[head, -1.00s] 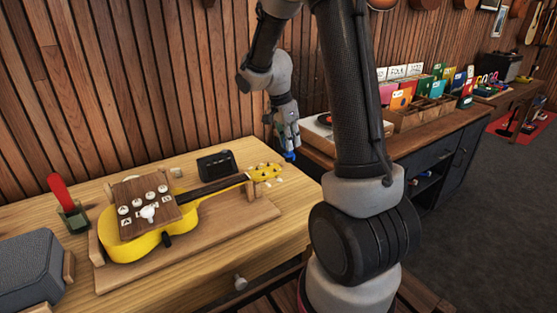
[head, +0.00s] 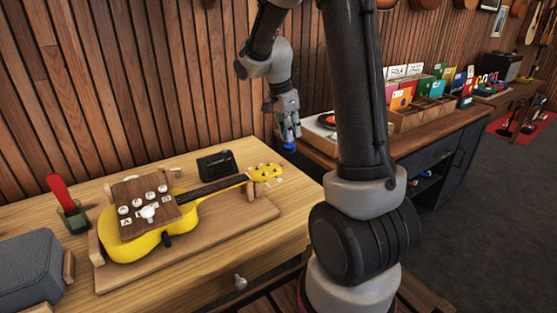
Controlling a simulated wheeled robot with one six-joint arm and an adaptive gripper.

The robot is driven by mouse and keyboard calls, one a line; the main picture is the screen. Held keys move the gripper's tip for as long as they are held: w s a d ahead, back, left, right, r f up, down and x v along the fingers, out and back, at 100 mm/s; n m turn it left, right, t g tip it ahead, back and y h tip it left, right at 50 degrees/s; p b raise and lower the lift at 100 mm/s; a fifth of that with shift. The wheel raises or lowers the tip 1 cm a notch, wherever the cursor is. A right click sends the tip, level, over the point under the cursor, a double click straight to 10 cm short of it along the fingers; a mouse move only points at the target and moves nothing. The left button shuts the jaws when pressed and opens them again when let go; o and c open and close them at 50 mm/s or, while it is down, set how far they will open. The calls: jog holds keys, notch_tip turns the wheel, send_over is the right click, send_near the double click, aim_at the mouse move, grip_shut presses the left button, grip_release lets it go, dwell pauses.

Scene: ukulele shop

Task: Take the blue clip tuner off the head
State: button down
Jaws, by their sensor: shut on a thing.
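The blue clip tuner (head: 289,146) is held at the tips of my gripper (head: 290,137), which is shut on it and points down. Tuner and gripper are in the air, above and to the right of the head of the yellow ukulele (head: 178,220), apart from it. The ukulele lies on a wooden cradle board (head: 225,230), its head (head: 266,172) pointing right with pale tuning pegs. No blue thing shows on the head. Much of the tuner is small and partly hidden by the fingers.
A black box (head: 216,165), a red-handled tool in a green holder (head: 66,200) and a grey speaker (head: 30,270) share the table. A record player (head: 322,128) and record crates (head: 425,112) stand on the right counter.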

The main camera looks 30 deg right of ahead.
jog(key=shift+d+v, duration=0.25)
jog(key=shift+v, duration=0.8)
jog(key=shift+r, duration=0.25)
